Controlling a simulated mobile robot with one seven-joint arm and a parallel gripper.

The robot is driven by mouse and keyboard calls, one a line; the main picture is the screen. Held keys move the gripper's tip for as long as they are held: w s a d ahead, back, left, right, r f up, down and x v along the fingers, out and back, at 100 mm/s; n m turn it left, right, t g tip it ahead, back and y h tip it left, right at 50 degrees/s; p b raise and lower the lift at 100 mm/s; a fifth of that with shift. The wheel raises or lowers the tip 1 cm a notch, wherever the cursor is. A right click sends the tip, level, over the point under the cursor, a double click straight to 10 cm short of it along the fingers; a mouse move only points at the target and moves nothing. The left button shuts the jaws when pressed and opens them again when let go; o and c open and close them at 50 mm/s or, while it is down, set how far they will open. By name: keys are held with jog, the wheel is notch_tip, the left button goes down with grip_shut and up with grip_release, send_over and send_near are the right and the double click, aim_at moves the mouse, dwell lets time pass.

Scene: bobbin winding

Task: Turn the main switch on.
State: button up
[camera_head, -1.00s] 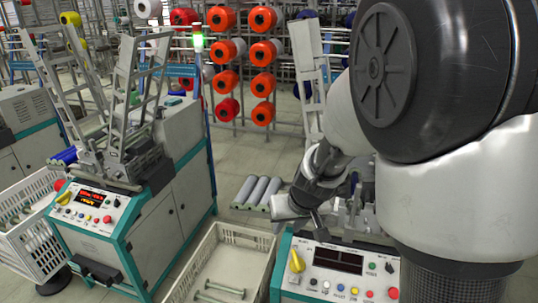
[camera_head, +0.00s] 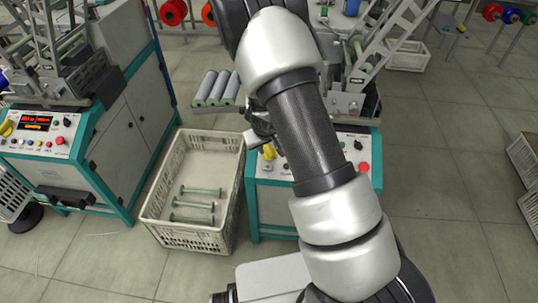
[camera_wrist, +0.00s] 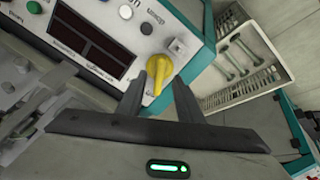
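The main switch is a yellow rotary knob (camera_wrist: 158,70) at the corner of the machine's control panel. It also shows in the head view (camera_head: 268,153), partly behind my arm. The panel's display (camera_wrist: 95,33) is dark. In the wrist view my gripper (camera_wrist: 159,82) is open and empty. Its two dark fingers lie on either side of the knob's lower end, with gaps showing; I cannot tell how deep they reach. In the head view my arm hides most of the panel.
Left of the panel stands a white crate (camera_head: 160,203) with several spindles in it. Grey rolls (camera_head: 218,88) lie behind it. A neighbouring machine (camera_head: 35,145) at the left has a lit display.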

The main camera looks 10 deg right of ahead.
jog(key=b+x, duration=0.1)
jog(key=x, duration=0.6)
grip_shut()
